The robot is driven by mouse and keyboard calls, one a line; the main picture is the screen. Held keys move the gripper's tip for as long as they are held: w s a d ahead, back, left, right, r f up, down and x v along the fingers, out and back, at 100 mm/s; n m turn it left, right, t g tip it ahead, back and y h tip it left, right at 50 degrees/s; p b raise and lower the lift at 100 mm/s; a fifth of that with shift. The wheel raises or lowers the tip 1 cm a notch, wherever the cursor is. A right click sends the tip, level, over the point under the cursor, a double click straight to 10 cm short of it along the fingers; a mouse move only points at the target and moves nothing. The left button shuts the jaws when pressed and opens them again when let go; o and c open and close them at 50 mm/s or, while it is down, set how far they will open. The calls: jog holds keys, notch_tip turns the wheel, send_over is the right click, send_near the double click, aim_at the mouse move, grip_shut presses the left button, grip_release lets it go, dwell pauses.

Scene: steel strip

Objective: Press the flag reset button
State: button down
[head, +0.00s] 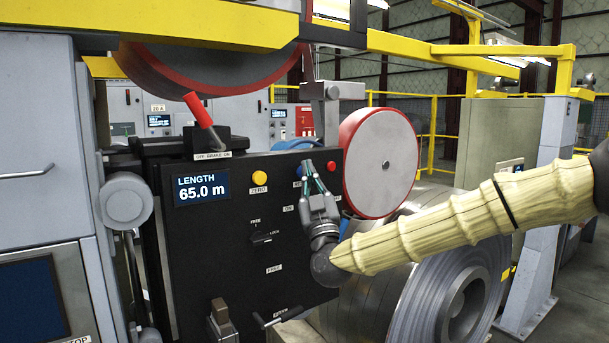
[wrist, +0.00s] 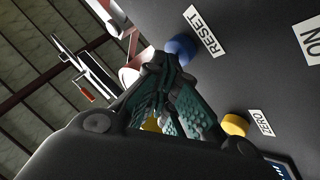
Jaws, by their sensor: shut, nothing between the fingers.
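The reset button is blue; it shows in the wrist view (wrist: 181,48) beside a RESET label (wrist: 203,31). In the head view a sliver of the blue button (head: 298,170) shows on the black panel, mostly hidden behind my gripper. My gripper (head: 307,166) is shut and empty, with its fingertips right at the button. In the wrist view my gripper (wrist: 163,62) has its fingertips together just beside the blue button; I cannot tell whether they touch it.
A yellow ZERO button (head: 259,177) is left of my gripper and a red button (head: 331,167) is close on its right. The display (head: 201,188) reads LENGTH 65.0 m. A red-handled brake lever (head: 200,113) stands above the panel. A steel coil (head: 440,275) lies behind my arm.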

jog(key=s+d+b, duration=0.1)
jog(key=s, duration=0.1)
jog(key=s+d+b, duration=0.2)
jog(key=shift+s+d, duration=0.3)
jog(key=shift+s, duration=0.1)
dwell(0.7)
